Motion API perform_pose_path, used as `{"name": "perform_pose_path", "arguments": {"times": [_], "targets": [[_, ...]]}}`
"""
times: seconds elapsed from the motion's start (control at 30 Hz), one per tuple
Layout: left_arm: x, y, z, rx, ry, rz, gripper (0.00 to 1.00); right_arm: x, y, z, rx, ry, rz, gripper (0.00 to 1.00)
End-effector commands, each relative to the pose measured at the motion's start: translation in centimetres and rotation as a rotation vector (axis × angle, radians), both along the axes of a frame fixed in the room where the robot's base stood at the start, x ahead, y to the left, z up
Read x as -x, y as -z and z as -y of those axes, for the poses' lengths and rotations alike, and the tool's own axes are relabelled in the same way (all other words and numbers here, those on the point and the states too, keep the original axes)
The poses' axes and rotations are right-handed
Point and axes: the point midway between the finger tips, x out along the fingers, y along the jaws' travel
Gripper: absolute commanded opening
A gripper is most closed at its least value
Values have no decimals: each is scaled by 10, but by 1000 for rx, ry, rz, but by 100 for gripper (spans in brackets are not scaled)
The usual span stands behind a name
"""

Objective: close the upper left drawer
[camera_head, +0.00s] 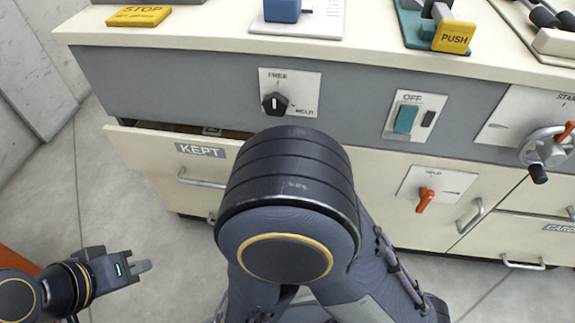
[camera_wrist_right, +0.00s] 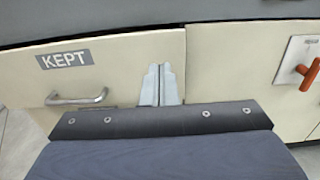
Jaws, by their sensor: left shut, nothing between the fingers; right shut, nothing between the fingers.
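The upper left drawer (camera_head: 150,160), cream with a KEPT label and a bar handle (camera_head: 200,180), stands partly open in the head view. A dark gap with something inside shows above its front. In the right wrist view its front (camera_wrist_right: 110,65) shows with the label and handle. My right gripper (camera_wrist_right: 161,72) is shut and empty, in front of the drawer front near its right edge; I cannot tell if it touches. In the head view my right arm hides that gripper and the drawer's right part. My left gripper (camera_head: 143,267) is shut and empty at lower left, apart from the cabinet.
Above the drawer is a grey panel with a FREE/HOLD knob (camera_head: 275,102) and a green switch (camera_head: 405,118). An orange lever (camera_head: 425,200) and a crank wheel (camera_head: 545,148) stick out at right. Floor in front at left is clear.

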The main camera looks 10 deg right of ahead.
Motion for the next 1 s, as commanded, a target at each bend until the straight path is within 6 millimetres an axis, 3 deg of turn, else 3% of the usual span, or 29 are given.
{"name": "perform_pose_path", "arguments": {"times": [0.5,0.7,1.0], "targets": [[-1,28,0,-3,2,3,0,-97,2,38,-4,11,-1,0],[-1,33,0,-4,3,3,0,-115,1,44,-3,8,-2,0],[-1,33,0,-4,3,3,0,-119,0,45,-1,6,-2,0]]}}
